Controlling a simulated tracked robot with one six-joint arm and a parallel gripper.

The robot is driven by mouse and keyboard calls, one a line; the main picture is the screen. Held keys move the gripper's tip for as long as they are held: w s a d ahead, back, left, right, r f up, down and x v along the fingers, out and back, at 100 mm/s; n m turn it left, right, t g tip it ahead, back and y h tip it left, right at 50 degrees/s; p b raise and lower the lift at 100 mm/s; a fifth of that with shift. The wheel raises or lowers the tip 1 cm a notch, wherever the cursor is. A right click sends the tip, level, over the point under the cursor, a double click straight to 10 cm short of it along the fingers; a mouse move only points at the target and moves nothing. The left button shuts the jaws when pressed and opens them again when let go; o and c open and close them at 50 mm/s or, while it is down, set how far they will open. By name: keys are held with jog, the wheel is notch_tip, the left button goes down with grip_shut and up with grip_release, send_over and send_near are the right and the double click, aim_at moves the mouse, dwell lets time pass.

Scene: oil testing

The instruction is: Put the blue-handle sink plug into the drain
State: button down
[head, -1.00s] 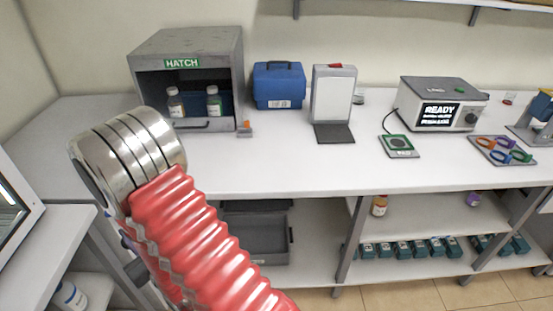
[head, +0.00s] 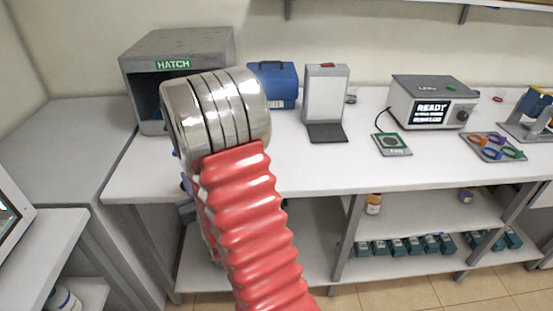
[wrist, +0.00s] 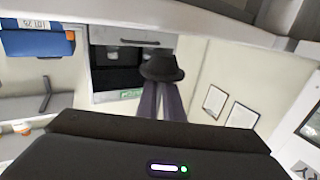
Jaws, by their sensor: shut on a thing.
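In the wrist view, my gripper (wrist: 161,84) is shut on a black, round, hat-shaped piece (wrist: 161,64), which looks like the sink plug. Its flared rim and narrower body stick out past the fingertips. No blue handle shows; the part between the fingers is hidden. The plug is held in the air, with the hatch box behind it. In the head view, my red and metal arm hides the gripper and plug. No sink or drain can be made out in either view.
The hatch box (head: 178,45) stands at the bench's left end, partly behind my arm. A blue case (head: 273,84), a white panel on a dark base (head: 326,92), a small scale (head: 392,145) and a READY device (head: 433,103) stand along the bench (head: 340,168). Its front middle is clear.

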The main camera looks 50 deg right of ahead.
jog(key=s+d+r+m+g+h, duration=0.1)
jog(key=s+d+r, duration=0.1)
jog(key=d, duration=0.7)
jog(key=s+d+r+m+h, duration=0.1)
jog(key=s+d+r+h, duration=0.1)
jog(key=s+d, duration=0.3)
jog(key=s+d+r+m+g+h, duration=0.1)
jog(key=s+d+r, duration=0.2)
jog(key=d, duration=1)
jog(key=shift+s+d+r+g+h, duration=0.3)
jog(key=shift+s, duration=0.3)
jog(key=shift+f, duration=2.9)
jog(key=shift+f, duration=2.1)
